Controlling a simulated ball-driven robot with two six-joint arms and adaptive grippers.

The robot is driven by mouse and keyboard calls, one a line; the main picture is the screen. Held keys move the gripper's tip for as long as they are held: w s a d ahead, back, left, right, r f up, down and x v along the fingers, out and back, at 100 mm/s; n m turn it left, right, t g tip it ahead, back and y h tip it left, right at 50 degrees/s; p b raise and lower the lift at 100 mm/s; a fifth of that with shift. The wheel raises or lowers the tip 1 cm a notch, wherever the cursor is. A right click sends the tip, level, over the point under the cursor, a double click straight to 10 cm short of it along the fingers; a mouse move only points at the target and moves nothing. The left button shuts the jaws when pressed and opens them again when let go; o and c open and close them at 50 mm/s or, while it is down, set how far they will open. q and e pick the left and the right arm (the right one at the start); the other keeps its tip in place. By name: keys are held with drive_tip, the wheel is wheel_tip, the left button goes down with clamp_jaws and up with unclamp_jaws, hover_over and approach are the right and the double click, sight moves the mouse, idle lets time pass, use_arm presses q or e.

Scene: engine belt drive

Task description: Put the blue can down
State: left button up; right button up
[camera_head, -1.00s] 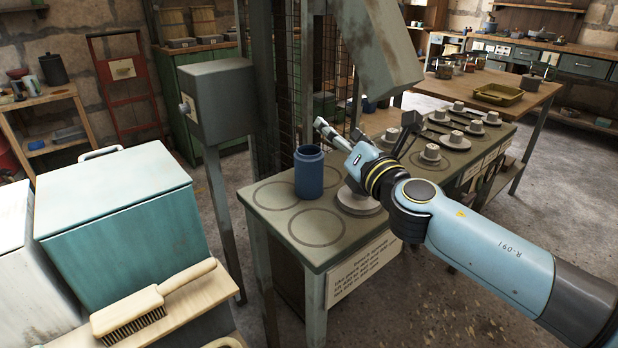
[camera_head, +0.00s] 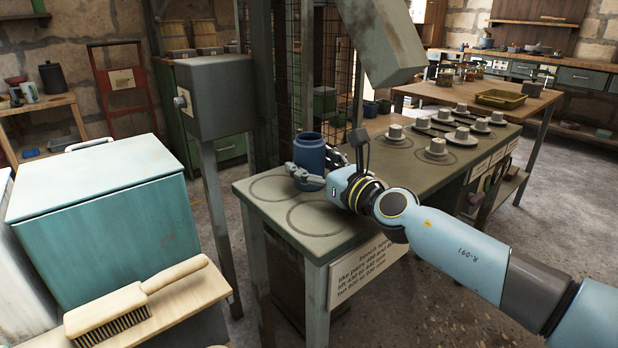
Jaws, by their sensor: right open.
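The blue can (camera_head: 309,150) stands upright at the near left end of the green-grey workbench (camera_head: 262,203), among the circles drawn on its top. My right gripper (camera_head: 314,169) is at the can with its jaws open. One finger crosses the front of the can low down, and the other is beside the can's right side. The can's lower right part is hidden by the gripper, and I cannot tell whether the fingers touch it. My left gripper is not in view.
Several grey stepped pulleys (camera_head: 437,147) stand on the bench to the right. A grey box on a post (camera_head: 213,95) rises left of the bench, and a grey hood (camera_head: 377,45) hangs above. A drawn circle (camera_head: 320,214) in front is clear.

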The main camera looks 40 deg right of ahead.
sight(298, 155)
drive_tip(key=w+b, duration=0.1)
drive_tip(key=w, duration=0.4)
drive_tip(key=shift+c, duration=0.4)
clamp_jaws()
idle(0.6)
